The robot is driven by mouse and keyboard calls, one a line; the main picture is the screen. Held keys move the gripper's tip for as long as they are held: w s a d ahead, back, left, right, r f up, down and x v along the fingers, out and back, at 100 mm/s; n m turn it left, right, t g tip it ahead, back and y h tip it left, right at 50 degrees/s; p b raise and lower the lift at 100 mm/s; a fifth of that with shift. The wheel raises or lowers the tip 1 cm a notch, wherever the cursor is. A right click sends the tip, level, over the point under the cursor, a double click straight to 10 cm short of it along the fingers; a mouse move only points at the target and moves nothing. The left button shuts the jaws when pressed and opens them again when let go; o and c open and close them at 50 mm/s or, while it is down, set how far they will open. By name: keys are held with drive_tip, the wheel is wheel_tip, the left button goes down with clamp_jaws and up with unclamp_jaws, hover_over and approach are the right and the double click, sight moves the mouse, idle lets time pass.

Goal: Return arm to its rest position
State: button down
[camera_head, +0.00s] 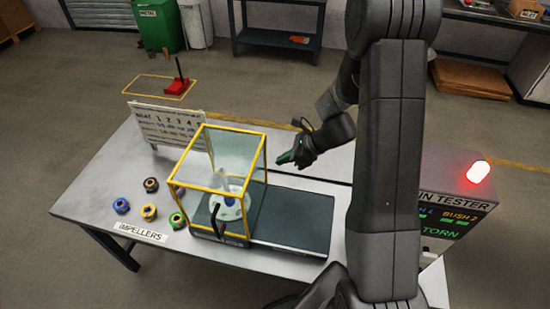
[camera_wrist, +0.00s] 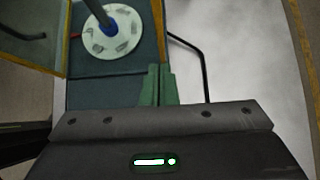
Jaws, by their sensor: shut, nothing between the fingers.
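My gripper (camera_head: 284,158) is at the end of my arm, above the table and just right of the yellow-framed clear box (camera_head: 203,184). Its green fingers (camera_wrist: 158,85) are closed together with nothing between them in the wrist view. A white disc with a blue hub (camera_head: 228,205) sits inside the box on a dark surface. The same disc (camera_wrist: 112,36) shows in the wrist view, ahead and to the left of the fingers. The fingers do not touch the box or the disc. My arm's dark links hide part of the table's right side.
Several coloured impellers (camera_head: 149,212) lie left of the box, behind an "IMPELLERS" label (camera_head: 140,232). A printed board (camera_head: 165,124) stands at the table's back. A tester machine (camera_head: 455,210) with a lit red lamp (camera_head: 478,172) stands right.

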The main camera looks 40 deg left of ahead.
drive_tip(key=v, duration=1)
drive_tip(key=shift+w+d, duration=0.3)
drive_tip(key=shift+d, duration=0.05)
drive_tip(key=s+a+r+x, duration=0.1)
drive_tip(key=r+x, duration=0.1)
drive_tip(key=x, duration=1.1)
drive_tip(key=shift+a, duration=0.3)
drive_tip(key=shift+d+r, duration=0.1)
